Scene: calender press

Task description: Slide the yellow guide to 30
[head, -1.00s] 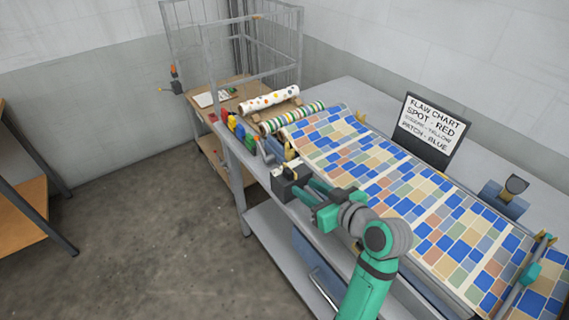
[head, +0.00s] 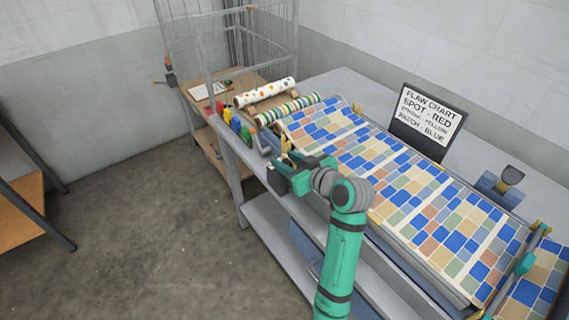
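A small yellow guide (head: 287,143) stands at the near left corner of the patterned sheet (head: 400,190), on the table's front edge. Another yellow piece (head: 357,107) stands at the sheet's far left edge. My gripper (head: 281,174) is at the front edge, just below the near yellow guide in the picture. Its fingers are dark and small, and partly hidden by its own body. I cannot tell whether it touches the guide or whether its fingers are apart. No scale or number 30 can be read.
A flaw chart sign (head: 428,120) stands behind the sheet. Two patterned rolls (head: 288,108) lie beyond its left end. Several coloured pieces (head: 236,124) line the table's left end. A wire-sided cart (head: 207,92) stands behind. The floor (head: 150,240) at left is clear.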

